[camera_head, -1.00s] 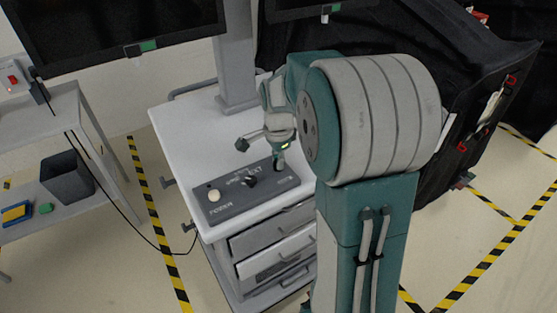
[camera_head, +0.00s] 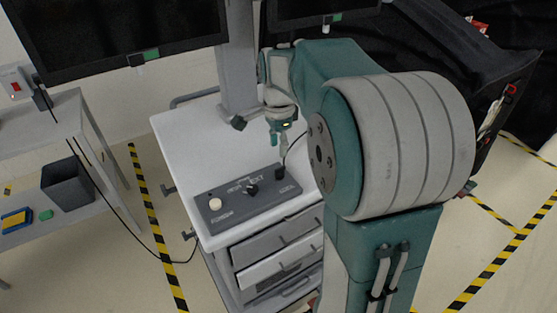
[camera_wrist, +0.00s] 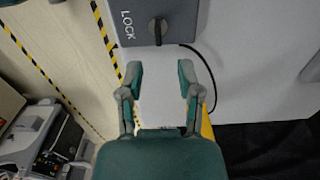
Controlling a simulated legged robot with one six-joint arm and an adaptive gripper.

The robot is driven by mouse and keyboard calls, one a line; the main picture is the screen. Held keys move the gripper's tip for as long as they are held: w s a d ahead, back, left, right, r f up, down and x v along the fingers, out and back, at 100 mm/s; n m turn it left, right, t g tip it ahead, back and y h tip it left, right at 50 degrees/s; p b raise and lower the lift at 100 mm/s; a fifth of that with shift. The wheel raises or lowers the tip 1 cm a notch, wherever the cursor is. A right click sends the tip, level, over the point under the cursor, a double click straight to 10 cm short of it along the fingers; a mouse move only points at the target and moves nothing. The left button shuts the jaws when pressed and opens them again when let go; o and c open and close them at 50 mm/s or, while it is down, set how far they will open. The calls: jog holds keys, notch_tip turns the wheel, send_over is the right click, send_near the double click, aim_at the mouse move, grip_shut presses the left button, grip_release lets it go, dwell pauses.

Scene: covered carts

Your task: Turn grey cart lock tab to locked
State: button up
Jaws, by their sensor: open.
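A grey control box (camera_head: 235,209) lies on the white top of the grey cart (camera_head: 185,140). It carries a pale round button (camera_head: 215,203), a black knob (camera_head: 251,189) in the middle and a small dark tab (camera_head: 279,172) at its right end. In the wrist view, a black tab (camera_wrist: 158,30) stands beside the word LOCK on the box (camera_wrist: 180,14); its long side runs roughly up and down the picture. My gripper (camera_wrist: 161,80) is open and empty, with the tab ahead of its fingertips, apart from them. In the head view my gripper (camera_head: 278,148) hangs above the box's right end.
A black cable (camera_head: 291,150) runs from the box's right end. A grey post (camera_head: 236,60) carrying a monitor (camera_head: 115,30) rises behind. A side table with a dark bin (camera_head: 68,183) stands at left. Black-covered carts (camera_head: 420,40) stand at the back right.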

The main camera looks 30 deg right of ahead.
jog(key=shift+r, duration=1.75)
jog(key=shift+a, duration=0.1)
jog(key=s+a+n+t, duration=0.2)
jog(key=s+a+n, duration=0.4)
jog(key=s+n, duration=0.3)
jog(key=s+a+n+t, duration=0.3)
jog(key=s+a+n, duration=0.3)
jog(key=s+n, duration=0.2)
jog(key=shift+s+a+f+n+t, duration=0.2)
jog(key=shift+s+f+n+t, duration=0.15)
jog(key=shift+s, duration=0.8)
